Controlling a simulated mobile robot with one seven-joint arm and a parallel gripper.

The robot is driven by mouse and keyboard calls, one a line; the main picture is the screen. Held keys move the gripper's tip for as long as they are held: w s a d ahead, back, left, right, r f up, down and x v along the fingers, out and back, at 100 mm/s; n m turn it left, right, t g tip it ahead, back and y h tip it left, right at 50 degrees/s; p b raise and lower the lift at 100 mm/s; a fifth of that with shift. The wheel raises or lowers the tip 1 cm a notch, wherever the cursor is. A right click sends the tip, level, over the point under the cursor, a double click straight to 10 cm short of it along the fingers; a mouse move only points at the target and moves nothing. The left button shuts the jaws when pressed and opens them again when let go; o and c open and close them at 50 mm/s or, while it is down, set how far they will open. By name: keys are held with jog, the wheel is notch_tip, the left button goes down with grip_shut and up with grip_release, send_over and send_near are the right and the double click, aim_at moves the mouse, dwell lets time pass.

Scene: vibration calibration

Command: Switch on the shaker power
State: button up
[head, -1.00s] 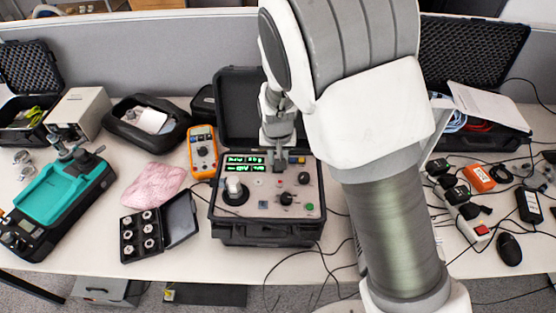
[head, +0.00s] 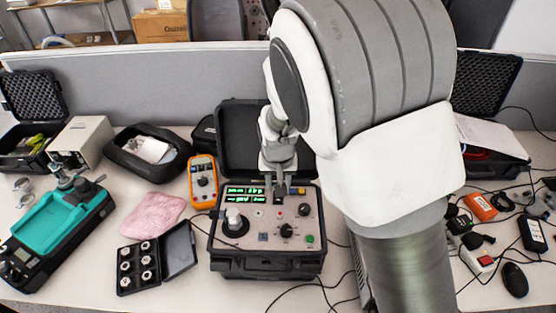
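The shaker (head: 262,262) is a black case with its lid open and a grey control panel on top. Its green display (head: 243,199) is lit. A large dark knob with a silver post sits at the panel's left, and smaller knobs and buttons, one green (head: 310,239), sit at the right. My gripper (head: 279,196) points down at the panel's upper middle, just right of the display. Its fingers look close together, but they are too small to tell open from shut. The panel part right under the fingertips is partly hidden, and I cannot tell whether they touch it.
An orange multimeter (head: 203,181), a pink cloth (head: 152,215) and an open black box of nuts (head: 140,265) lie left of the shaker. A teal device (head: 62,224) stands farther left. Cables, an orange box (head: 480,206) and a black mouse (head: 514,279) lie right.

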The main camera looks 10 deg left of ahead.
jog(key=p+v, duration=0.1)
jog(key=v, duration=1.3)
jog(key=shift+d, duration=0.1)
jog(key=s+d+r+m+y, duration=0.1)
jog(key=s+d+r, duration=0.25)
jog(key=d, duration=0.45)
jog(key=s+d+r+m, duration=0.1)
jog(key=s+d+r, duration=0.1)
jog(key=d+r, duration=0.45)
jog(key=s+d+t+h, duration=0.1)
jog(key=s+d+t, duration=0.1)
jog(key=s+d, duration=0.8)
jog(key=shift+s+d+f+m+t+h, duration=0.25)
jog(key=shift+d+f+m+t+h, duration=0.05)
jog(key=shift+d, duration=0.5)
